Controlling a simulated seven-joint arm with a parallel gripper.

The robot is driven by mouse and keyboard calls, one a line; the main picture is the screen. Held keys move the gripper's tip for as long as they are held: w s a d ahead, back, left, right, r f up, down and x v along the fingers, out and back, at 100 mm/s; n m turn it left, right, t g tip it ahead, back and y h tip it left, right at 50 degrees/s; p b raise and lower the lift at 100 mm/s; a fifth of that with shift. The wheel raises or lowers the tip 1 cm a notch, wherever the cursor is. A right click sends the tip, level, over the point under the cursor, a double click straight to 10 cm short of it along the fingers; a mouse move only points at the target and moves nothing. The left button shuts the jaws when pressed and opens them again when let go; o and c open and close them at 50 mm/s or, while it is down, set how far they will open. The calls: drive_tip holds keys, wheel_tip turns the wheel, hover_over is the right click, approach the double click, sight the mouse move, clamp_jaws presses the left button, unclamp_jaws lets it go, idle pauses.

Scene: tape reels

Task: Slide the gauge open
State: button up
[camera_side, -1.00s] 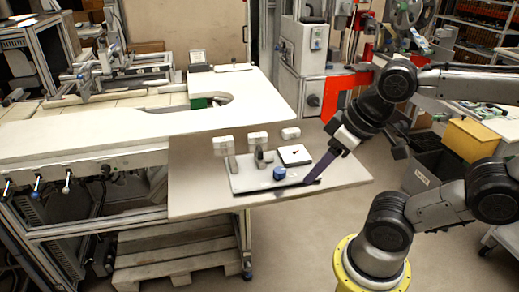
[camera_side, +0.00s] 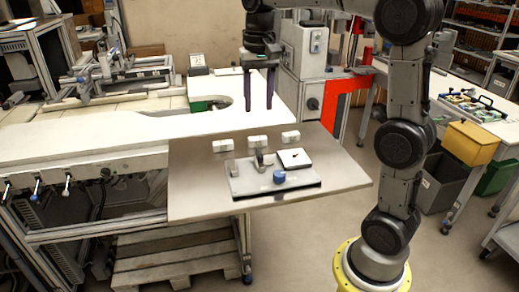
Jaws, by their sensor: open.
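A flat grey plate (camera_side: 248,187) lies on the metal shelf and carries a fixture. A blue round knob (camera_side: 279,177) stands near its front middle, and an upright metal piece (camera_side: 260,160) stands behind the knob. A white square block with a small dark and red mark (camera_side: 294,158) sits at the plate's back right; I take it to be the gauge, but the picture is too small to be sure. My gripper (camera_side: 260,107) points down with its two dark fingers apart and nothing between them. It appears above and behind the plate, clear of the fixture.
Several small white blocks (camera_side: 257,141) stand in a row behind the plate. The metal shelf (camera_side: 200,190) has bare room left of the plate. A white worktop (camera_side: 140,125) with a curved cutout lies behind, and a red panel (camera_side: 345,100) stands farther right.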

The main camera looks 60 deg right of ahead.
sight(260, 152)
drive_tip(key=f, duration=1.4)
drive_tip(key=shift+d+f, duration=0.2)
drive_tip(key=shift+f, duration=0.05)
clamp_jaws()
idle(1.0)
